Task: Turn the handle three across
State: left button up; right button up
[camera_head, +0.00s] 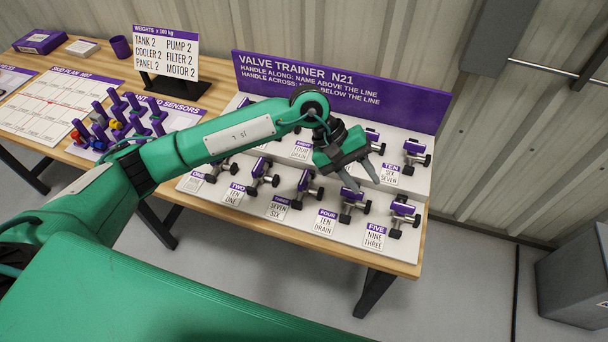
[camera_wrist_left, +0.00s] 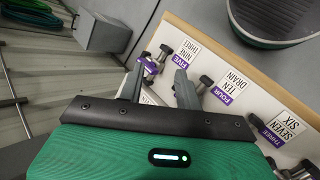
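Valve three (camera_head: 305,187) stands in the front row of the valve trainer board (camera_head: 225,192), its purple handle slanting upward in the head view. Its card (camera_head: 278,207) reads SEVEN over SIX; the card (camera_wrist_left: 282,128) also shows in the wrist view, where my gripper body hides most of the valve. My left gripper (camera_head: 361,180) is open and empty, right of valve three and above the area around valve four (camera_head: 352,205). In the left wrist view its fingers (camera_wrist_left: 158,82) are apart, with valve five (camera_wrist_left: 149,66) showing beyond them. My right gripper is out of view.
Valve five (camera_head: 403,215) is at the board's right end. A back row with valve ten (camera_head: 414,155) lies behind, partly covered by my left arm. The purple sign (camera_head: 410,95) rises at the back. Pegs and mats fill the bench's left; a grey bin (camera_head: 575,280) stands right.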

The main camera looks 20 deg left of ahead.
pick_arm(q)
jog(key=w+a+m+t+y, duration=0.1)
jog(key=w+a+m+y, duration=0.1)
jog(key=w+a+y, duration=0.45)
jog(key=m+y, duration=0.2)
send_near(303, 177)
jog(key=shift+t+h, duration=0.25)
jog(key=shift+t, duration=0.15)
jog(key=f+p, duration=0.1)
jog(key=f, duration=0.2)
jog(key=f+p, duration=0.2)
jog(key=f, duration=0.1)
jog(key=f+p, duration=0.1)
jog(key=f, duration=0.2)
jog(key=shift+s+a+f, duration=0.15)
jog(key=shift+s+f, duration=0.15)
jog(key=shift+s, duration=0.05)
jog(key=shift+c, duration=0.2)
grip_shut()
